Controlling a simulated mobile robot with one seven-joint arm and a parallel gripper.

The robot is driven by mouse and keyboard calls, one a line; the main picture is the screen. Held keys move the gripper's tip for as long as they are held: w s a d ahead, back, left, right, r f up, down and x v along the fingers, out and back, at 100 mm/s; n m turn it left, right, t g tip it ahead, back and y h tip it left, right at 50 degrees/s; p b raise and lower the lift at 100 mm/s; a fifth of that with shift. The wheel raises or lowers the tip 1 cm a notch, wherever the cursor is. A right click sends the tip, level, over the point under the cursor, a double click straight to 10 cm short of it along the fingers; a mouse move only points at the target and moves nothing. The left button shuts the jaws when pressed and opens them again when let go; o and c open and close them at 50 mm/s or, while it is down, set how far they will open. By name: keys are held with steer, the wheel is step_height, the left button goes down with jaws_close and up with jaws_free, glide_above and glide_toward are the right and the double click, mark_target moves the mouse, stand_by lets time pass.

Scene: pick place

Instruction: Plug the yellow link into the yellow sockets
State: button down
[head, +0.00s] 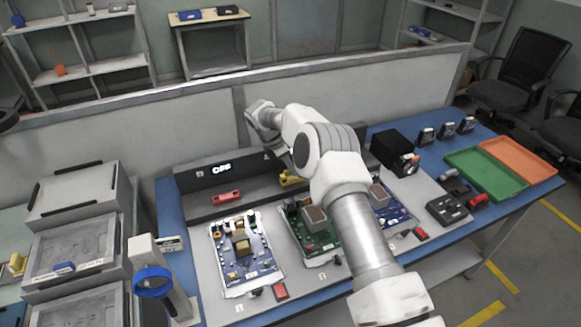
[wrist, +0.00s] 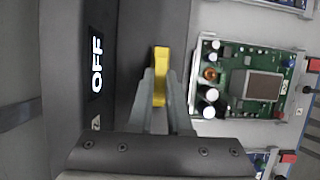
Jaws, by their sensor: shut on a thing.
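The yellow link (wrist: 160,62) is a short bar between the two fingers of my gripper (wrist: 160,92) in the wrist view, and the fingers are shut on it. In the head view the yellow link (head: 289,179) shows just left of my arm, over the dark grey ledge of the panel. My arm hides most of the gripper there. I cannot tell whether the link touches the ledge. The yellow sockets are not visible in either view.
A red link (head: 227,197) sits on the dark ledge, left of the yellow one. The panel display (head: 221,168) reads OFF. Circuit boards, such as the green one (head: 312,232), lie in front. A black box (head: 392,150) and a green tray (head: 486,172) stand to the right.

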steer(key=shift+f, duration=0.45)
stand_by(0.4)
steer(key=shift+c, duration=0.6)
jaws_free()
steer(key=shift+r, duration=0.1)
steer(key=shift+r+p, duration=1.8)
steer(key=shift+r, duration=1.65)
